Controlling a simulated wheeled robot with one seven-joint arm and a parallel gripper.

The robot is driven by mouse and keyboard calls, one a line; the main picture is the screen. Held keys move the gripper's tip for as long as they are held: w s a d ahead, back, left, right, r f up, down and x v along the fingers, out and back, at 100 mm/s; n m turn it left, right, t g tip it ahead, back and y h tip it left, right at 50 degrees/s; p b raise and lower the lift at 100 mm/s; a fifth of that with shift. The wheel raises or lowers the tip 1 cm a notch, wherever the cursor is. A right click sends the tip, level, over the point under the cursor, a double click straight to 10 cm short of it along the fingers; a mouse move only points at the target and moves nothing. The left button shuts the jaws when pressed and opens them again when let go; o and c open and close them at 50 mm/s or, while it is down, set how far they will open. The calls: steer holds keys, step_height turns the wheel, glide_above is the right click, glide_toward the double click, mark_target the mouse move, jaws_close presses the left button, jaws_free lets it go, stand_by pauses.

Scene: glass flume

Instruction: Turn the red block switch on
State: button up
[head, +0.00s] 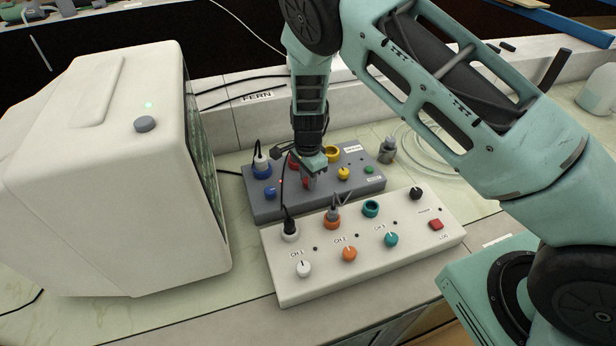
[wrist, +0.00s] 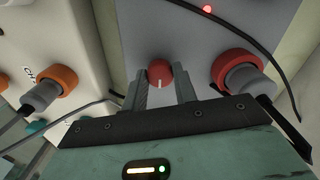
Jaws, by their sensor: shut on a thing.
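A red knob (wrist: 160,75) with a white pointer line sits on the grey-blue box (head: 262,213), behind the white box. In the wrist view the knob is between the two fingers of my gripper (wrist: 162,88), and the pointer line runs nearly straight up and down there. In the head view my gripper (head: 309,178) points down at the box, and the red knob (head: 309,184) shows partly between its fingers. My gripper is shut on the knob. A small red lamp (wrist: 207,9) glows on the box near a red socket ring (wrist: 238,72) with a plug in it.
The white box (head: 320,268) with several knobs, sockets and a red button (head: 436,224) stands in front. A big white monitor (head: 110,180) stands at the left. Dark cables run close to my gripper. A grey plug (head: 387,150) stands right of the grey-blue box.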

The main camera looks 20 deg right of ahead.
steer(key=o, duration=1)
steer(key=shift+a, duration=0.1)
steer(key=shift+r, duration=0.1)
step_height(320, 180, up, 17)
steer(key=b, duration=0.2)
steer(key=shift+r+b, duration=0.1)
steer(key=shift+b, duration=0.2)
steer(key=s+a+r+n+y, duration=0.1)
steer(key=s+a+r+n, duration=0.15)
steer(key=s, duration=0.25)
steer(key=s+a+r+n+g, duration=0.1)
steer(key=s+a+r+n, duration=0.1)
steer(key=s+n, duration=0.3)
steer(key=s+a+r+n+y, duration=0.1)
steer(key=s+a+r+n, duration=0.15)
steer(key=s, duration=0.35)
steer(key=s+n, duration=0.4)
steer(key=s, duration=0.2)
steer(key=s+r+n+h, duration=0.1)
steer(key=s+n, duration=0.3)
steer(key=s, duration=0.2)
steer(key=s+d+n+t, duration=0.1)
steer(key=s+n, duration=0.4)
steer(key=shift+s+r, duration=0.15)
steer(key=shift+s, duration=0.25)
